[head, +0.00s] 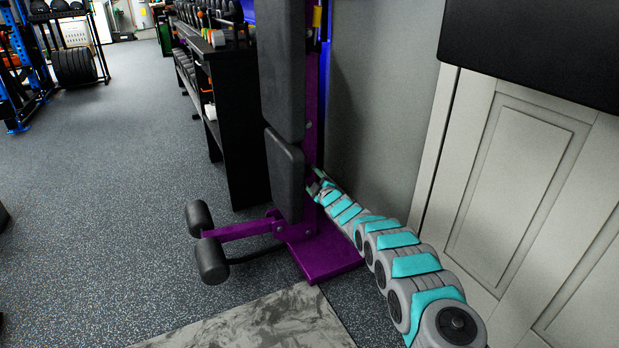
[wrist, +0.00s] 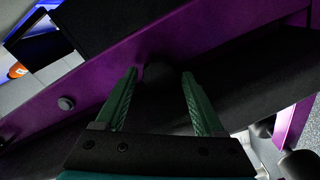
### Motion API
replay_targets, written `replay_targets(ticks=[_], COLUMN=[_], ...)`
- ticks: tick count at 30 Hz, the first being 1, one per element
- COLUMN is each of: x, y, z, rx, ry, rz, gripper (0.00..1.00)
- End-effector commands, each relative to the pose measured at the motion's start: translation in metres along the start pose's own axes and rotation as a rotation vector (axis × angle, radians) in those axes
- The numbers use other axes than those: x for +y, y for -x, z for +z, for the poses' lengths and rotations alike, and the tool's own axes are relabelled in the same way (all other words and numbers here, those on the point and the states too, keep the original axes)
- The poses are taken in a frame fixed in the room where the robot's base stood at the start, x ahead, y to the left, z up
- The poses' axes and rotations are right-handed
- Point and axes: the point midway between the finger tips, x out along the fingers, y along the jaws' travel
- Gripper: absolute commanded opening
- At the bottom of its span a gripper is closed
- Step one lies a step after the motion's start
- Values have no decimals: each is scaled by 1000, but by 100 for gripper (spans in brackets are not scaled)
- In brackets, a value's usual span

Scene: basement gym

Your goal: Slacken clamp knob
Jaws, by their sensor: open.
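A purple weight bench (head: 318,262) stands folded upright with black pads (head: 283,65). In the wrist view its purple beam (wrist: 105,82) runs diagonally across. A dark rounded shape, apparently the clamp knob (wrist: 160,78), sits at the beam between my two green fingers. It is dim, and I cannot tell whether the fingers touch it. My gripper (wrist: 159,75) is open around it. In the head view my gripper (head: 319,180) is at the bench's right side, partly hidden behind the lower pad, and the knob is not visible there.
A small round bolt (wrist: 66,103) sits on the beam. Foam rollers (head: 206,240) stick out at the bench's left. A black dumbbell rack (head: 235,125) stands behind it. A grey wall and a white door (head: 512,185) are on the right.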

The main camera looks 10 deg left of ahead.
Motion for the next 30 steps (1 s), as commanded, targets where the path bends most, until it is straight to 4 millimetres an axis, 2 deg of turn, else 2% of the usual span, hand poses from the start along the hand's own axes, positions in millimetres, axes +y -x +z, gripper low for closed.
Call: replay_targets(ticks=[18, 24, 30], x=[-1, 0, -1], y=[55, 68, 72], z=[3, 2, 3], rx=[-8, -6, -7], ry=[1, 0, -1], rz=[-4, -1, -2], gripper=[70, 70, 70])
